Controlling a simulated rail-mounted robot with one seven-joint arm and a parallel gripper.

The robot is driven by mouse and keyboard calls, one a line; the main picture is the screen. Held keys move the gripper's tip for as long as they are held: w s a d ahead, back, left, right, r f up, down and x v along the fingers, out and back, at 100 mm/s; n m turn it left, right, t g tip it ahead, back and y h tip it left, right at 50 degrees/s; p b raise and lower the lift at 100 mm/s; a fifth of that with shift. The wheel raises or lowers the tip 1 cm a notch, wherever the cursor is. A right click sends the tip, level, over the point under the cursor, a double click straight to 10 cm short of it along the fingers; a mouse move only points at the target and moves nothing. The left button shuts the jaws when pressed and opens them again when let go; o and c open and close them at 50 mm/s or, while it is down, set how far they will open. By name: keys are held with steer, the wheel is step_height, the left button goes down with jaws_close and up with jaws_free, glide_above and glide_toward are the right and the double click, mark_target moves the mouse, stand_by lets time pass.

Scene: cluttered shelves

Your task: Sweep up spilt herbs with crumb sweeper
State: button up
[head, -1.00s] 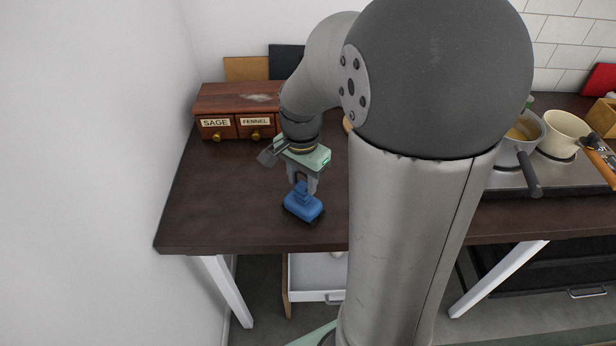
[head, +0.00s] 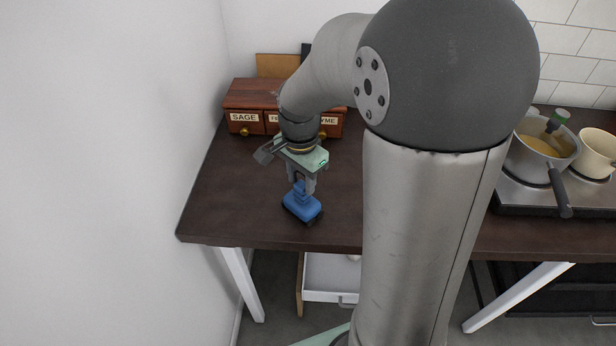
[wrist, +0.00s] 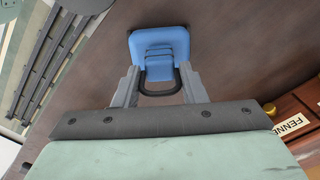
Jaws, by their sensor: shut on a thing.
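The blue crumb sweeper (head: 302,204) is in my gripper (head: 301,179), over the left part of the dark wooden table (head: 225,200). The wrist view shows the sweeper's blue body (wrist: 160,48) beyond my fingertips (wrist: 155,78), with a dark loop handle between the fingers. My gripper is shut on the sweeper. I cannot tell whether the sweeper touches the tabletop. I can make out no spilt herbs in either current view; my arm hides part of the table.
A wooden spice drawer box (head: 250,98) with labels including SAGE stands at the back left. A pot (head: 541,158) and a cream pan (head: 600,150) stand on the hob at right. A white wall borders the left. The table's front left is clear.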

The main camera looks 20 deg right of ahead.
steer(key=shift+w+a, duration=0.35)
steer(key=shift+a, duration=0.45)
steer(key=shift+r, duration=0.1)
step_height(320, 180, up, 7)
steer(key=p, duration=0.5)
